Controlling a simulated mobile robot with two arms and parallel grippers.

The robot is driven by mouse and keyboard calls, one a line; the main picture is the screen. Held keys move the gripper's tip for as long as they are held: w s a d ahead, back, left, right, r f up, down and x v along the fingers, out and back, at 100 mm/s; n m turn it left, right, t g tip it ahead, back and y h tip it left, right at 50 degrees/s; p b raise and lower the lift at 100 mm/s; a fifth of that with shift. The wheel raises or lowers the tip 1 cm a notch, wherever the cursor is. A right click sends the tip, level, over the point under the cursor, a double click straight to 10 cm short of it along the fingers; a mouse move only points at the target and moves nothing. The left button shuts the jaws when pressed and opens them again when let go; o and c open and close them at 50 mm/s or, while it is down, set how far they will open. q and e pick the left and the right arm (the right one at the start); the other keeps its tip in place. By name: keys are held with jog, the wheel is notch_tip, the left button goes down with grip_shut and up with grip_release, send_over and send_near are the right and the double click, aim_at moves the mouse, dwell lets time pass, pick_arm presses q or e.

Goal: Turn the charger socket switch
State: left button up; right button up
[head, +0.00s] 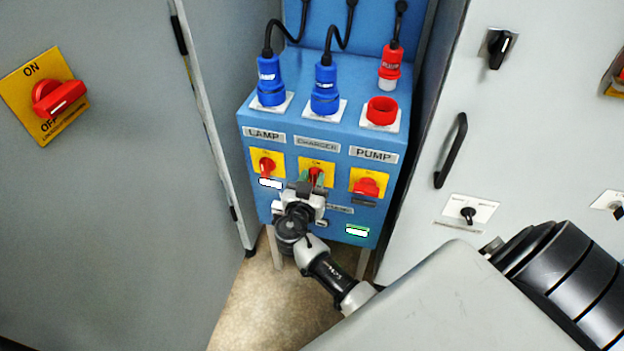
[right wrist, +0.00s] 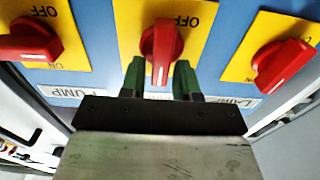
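The charger switch (head: 316,174) is a red knob on a yellow plate, in the middle of three on the front of a blue socket box. It shows closely in the right wrist view (right wrist: 161,42), its handle upright in that picture with "OFF" beside it. My right gripper (head: 311,188) is at this switch and partly hides it. In the right wrist view its two green fingers (right wrist: 160,78) are apart, one on each side of the handle's end, with small gaps visible. Whether they touch the knob deeper in is unclear. My left gripper is not in view.
The lamp switch (head: 267,166) and pump switch (head: 367,187) sit close on either side. Blue and red plugs (head: 325,90) with black cables stand on top of the blue box (head: 290,205). Grey cabinets (head: 120,200) flank it, the right one with a black handle (head: 451,151).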

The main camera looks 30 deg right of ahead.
grip_shut()
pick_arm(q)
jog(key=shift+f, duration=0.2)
pick_arm(e)
jog(key=shift+f+n+b, duration=0.1)
jog(key=shift+n+b, duration=0.2)
jog(key=shift+n, duration=0.1)
pick_arm(q)
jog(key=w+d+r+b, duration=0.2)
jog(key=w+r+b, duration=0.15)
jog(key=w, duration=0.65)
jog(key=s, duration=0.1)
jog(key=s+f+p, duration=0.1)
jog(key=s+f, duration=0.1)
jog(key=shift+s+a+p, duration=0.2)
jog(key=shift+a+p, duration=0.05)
jog(key=shift+p, duration=0.1)
pick_arm(e)
jog(key=n, duration=0.5)
jog(key=f+n, duration=0.1)
jog(key=n, duration=0.5)
jog(key=w+a+n, duration=0.1)
jog(key=n, duration=0.5)
jog(key=shift+w+f, duration=0.1)
jog(key=shift+f, duration=0.2)
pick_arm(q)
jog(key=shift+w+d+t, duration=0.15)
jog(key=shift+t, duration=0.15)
pick_arm(e)
jog(key=shift+n, duration=0.3)
